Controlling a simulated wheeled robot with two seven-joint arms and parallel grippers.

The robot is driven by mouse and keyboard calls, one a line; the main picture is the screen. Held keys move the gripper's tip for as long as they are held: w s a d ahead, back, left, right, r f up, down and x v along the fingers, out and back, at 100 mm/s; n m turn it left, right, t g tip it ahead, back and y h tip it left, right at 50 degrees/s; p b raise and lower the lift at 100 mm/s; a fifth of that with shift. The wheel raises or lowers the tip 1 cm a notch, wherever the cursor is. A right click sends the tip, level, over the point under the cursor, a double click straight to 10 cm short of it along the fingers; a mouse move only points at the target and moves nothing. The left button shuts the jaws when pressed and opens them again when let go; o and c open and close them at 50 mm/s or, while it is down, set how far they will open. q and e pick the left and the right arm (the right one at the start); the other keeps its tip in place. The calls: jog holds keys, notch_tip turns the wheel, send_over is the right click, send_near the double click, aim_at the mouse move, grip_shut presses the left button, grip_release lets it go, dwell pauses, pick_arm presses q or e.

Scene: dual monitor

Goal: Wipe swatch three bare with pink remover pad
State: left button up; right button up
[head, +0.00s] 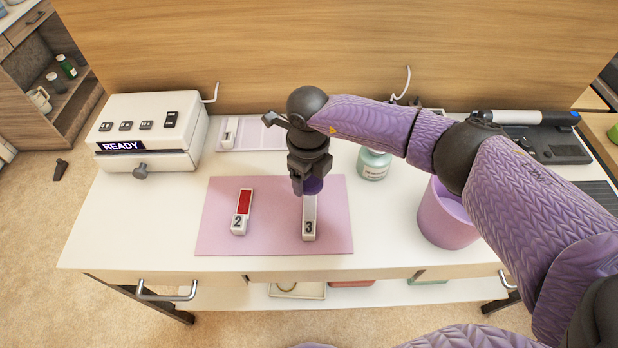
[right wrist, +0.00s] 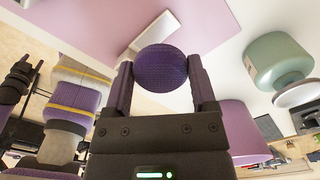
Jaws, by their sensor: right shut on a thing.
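My right gripper (head: 307,183) is shut on a round pad (head: 313,185), which looks purple rather than pink. In the right wrist view the pad (right wrist: 164,68) sits between both fingertips of the gripper (right wrist: 162,85). Swatch three (head: 309,219), a white block with a grey strip and a "3", lies on the pink mat (head: 272,235). The pad is over the strip's far end and hides it; I cannot tell whether they touch. Swatch three shows partly behind the pad in the wrist view (right wrist: 155,35). Dark parts at that view's left edge may be my left gripper (right wrist: 20,78), state unclear.
Swatch two (head: 241,212), with a red strip, lies left of swatch three. A green jar (head: 374,165) and a purple bin (head: 446,215) stand to the right. A white machine reading READY (head: 150,130) stands left. A pale tray (head: 262,137) lies behind the mat.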

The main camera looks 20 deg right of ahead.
notch_tip(320, 180, up, 3)
jog(key=shift+r+p, duration=0.15)
jog(key=shift+p, duration=1.05)
jog(key=shift+f, duration=0.2)
